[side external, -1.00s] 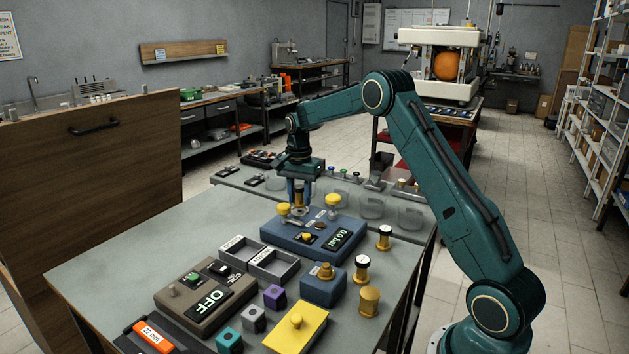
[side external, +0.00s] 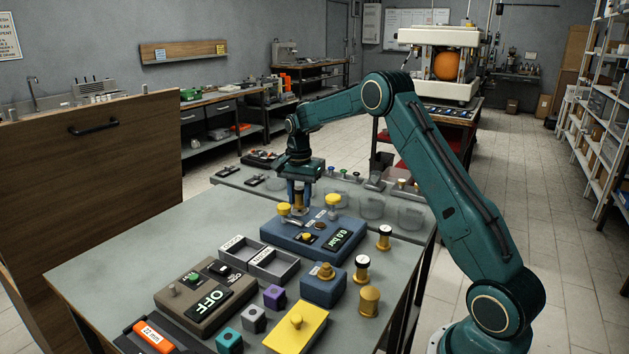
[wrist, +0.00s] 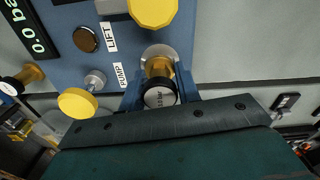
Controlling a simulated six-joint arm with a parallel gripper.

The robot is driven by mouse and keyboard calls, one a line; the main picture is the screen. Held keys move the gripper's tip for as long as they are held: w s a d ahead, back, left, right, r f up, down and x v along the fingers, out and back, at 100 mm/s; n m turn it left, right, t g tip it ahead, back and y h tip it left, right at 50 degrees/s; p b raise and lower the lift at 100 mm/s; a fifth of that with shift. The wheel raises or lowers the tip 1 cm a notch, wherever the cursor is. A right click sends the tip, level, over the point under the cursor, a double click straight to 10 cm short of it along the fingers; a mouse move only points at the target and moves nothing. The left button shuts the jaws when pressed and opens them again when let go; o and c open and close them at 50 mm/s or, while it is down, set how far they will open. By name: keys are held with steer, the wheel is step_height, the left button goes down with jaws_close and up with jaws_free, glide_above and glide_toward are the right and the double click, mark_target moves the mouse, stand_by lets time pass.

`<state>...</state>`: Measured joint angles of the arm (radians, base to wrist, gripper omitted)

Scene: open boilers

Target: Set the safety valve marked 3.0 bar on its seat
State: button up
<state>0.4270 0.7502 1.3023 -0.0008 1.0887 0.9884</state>
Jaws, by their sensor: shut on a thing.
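My gripper (side external: 299,204) is shut on a brass safety valve (side external: 299,197) above the back of the blue boiler panel (side external: 283,240). In the wrist view the valve (wrist: 160,95) stands between my fingers, with a black and pale cap towards the camera; its small marking is too blurred to read surely. Its brass end is at a round grey seat (wrist: 160,50) on the panel. I cannot tell whether it touches or is fully down. The panel's display (side external: 338,240) reads 0.0 bar.
Yellow knobs (side external: 333,200) (side external: 284,209) flank the valve closely; labels read LIFT and PUMP. Other brass valves (side external: 384,238) (side external: 361,268) stand right of the panel. Grey trays (side external: 273,264), a small blue block (side external: 323,287) and a yellow block (side external: 296,332) lie in front. The table's left side is clear.

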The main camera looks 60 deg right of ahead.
mark_target(299, 188)
steer(key=shift+f, duration=0.65)
stand_by(0.9)
stand_by(1.0)
steer(key=o, duration=1.1)
steer(key=shift+r, duration=0.3)
steer(key=shift+r, duration=1.1)
steer(key=shift+r, duration=0.3)
steer(key=shift+r, duration=0.7)
steer(key=shift+r, duration=0.15)
